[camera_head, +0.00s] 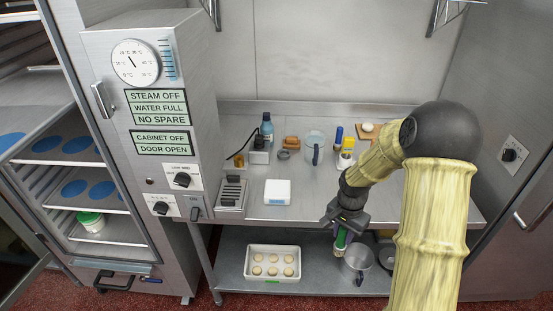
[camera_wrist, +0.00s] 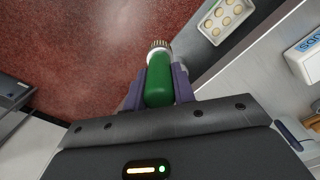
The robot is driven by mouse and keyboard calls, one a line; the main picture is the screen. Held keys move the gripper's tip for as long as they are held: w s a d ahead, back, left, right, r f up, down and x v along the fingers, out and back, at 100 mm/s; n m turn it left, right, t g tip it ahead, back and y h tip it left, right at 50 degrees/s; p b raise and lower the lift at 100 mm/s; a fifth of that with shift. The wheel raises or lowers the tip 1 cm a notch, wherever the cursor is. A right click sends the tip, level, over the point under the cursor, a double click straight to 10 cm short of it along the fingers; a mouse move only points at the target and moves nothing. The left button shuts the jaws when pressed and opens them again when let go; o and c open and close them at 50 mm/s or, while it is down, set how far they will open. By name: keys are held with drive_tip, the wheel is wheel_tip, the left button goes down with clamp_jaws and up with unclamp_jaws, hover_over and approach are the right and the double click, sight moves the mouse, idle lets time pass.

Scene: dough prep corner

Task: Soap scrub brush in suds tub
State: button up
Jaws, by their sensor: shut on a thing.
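My gripper (camera_head: 343,228) is shut on a green-handled scrub brush (camera_wrist: 160,80). The brush also shows just below the jaws in the head view (camera_head: 341,239). Its pale, ribbed end points away from the wrist, and it appears upright in the head view. In the wrist view the brush is over the red floor, off the counter's front edge. The suds tub (camera_head: 277,192) is a small white box with a blue label, on the counter left of my gripper. Part of it shows at the right edge of the wrist view (camera_wrist: 306,58). The brush and tub are apart.
The steel counter (camera_head: 300,212) has free room between tub and gripper. A tray of rolls (camera_head: 249,264) and a metal pot (camera_head: 356,262) are on the lower shelf. A steel cabinet (camera_head: 150,100) stands left.

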wheel_tip(320, 180, down, 14)
drive_tip(key=s+a+n, duration=0.1)
drive_tip(key=n, duration=0.7)
drive_tip(key=shift+s+a+f, duration=0.15)
drive_tip(key=shift+s+f, duration=0.1)
